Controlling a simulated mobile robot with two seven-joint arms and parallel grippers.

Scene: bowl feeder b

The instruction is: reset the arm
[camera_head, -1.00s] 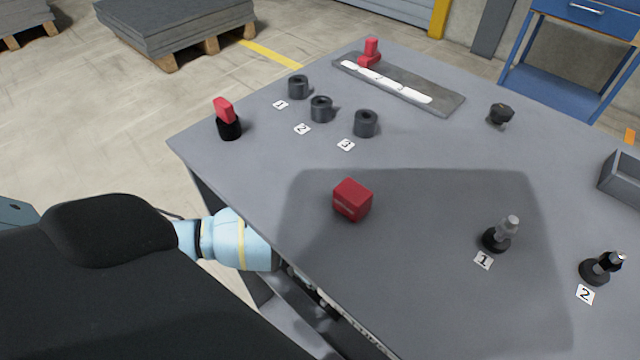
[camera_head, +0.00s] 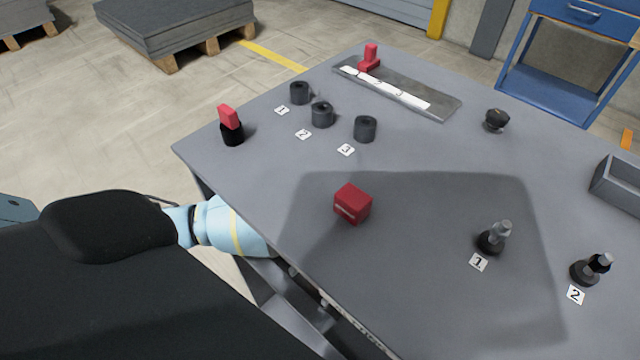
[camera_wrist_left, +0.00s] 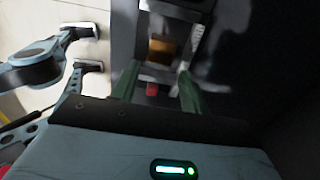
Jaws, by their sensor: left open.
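My left arm (camera_head: 232,228) shows as a light blue link with a yellow band, low beside the table's near left edge in the head view. My left gripper is hidden there. In the left wrist view, two greenish fingers of my left gripper (camera_wrist_left: 158,86) stand apart, with nothing visibly held between them. A blurred brownish patch and a small red patch show beyond them, and I cannot tell what they are. My right gripper is in neither view.
The grey table (camera_head: 250,175) carries a red box (camera_head: 352,203), several dark rings (camera_head: 321,114), a black holder with a red piece (camera_head: 230,126), a plate (camera_head: 430,105), two numbered posts (camera_head: 491,240) and a grey bin (camera_head: 616,185). The table's edge lies close to my arm.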

